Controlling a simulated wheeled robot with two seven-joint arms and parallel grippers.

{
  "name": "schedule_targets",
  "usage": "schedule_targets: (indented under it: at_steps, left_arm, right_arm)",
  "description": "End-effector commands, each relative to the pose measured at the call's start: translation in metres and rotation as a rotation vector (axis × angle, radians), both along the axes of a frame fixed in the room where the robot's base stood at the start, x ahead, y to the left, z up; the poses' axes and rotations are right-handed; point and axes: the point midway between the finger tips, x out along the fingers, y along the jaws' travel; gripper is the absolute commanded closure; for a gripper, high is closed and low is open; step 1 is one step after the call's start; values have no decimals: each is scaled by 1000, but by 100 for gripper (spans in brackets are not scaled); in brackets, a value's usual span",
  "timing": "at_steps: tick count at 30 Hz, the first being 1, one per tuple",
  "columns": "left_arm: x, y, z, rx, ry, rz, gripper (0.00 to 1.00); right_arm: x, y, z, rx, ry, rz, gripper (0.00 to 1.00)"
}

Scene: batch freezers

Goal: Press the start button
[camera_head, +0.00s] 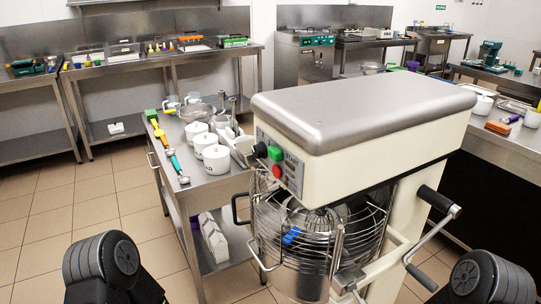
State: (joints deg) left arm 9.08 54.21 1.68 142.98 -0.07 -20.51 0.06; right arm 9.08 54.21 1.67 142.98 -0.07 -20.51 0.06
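A large cream mixer (375,150) with a grey metal top stands in front of me, right of centre. A control panel (292,170) is on its left-facing side. It carries a green button (275,153) and, just below, a red button (277,171). A black knob (260,150) sticks out to the left of the green button. The labels are too small to read. Nothing covers the buttons. Neither gripper can be seen.
A wire guard (270,218) surrounds the mixer's bowl. A crank lever (435,235) juts out at its right. A steel table (185,170) with white lidded pots (216,158) stands behind-left. A counter (510,140) runs along the right. The tiled floor (75,215) at left is clear.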

Motion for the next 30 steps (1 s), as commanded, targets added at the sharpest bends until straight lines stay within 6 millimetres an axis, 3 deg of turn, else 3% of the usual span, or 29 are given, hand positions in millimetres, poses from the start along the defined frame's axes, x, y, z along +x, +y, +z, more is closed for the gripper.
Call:
schedule_targets:
  at_steps: [8, 30]
  left_arm:
    - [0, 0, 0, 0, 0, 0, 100]
    - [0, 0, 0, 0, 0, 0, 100]
  right_arm:
    - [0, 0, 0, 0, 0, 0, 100]
    - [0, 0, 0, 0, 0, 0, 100]
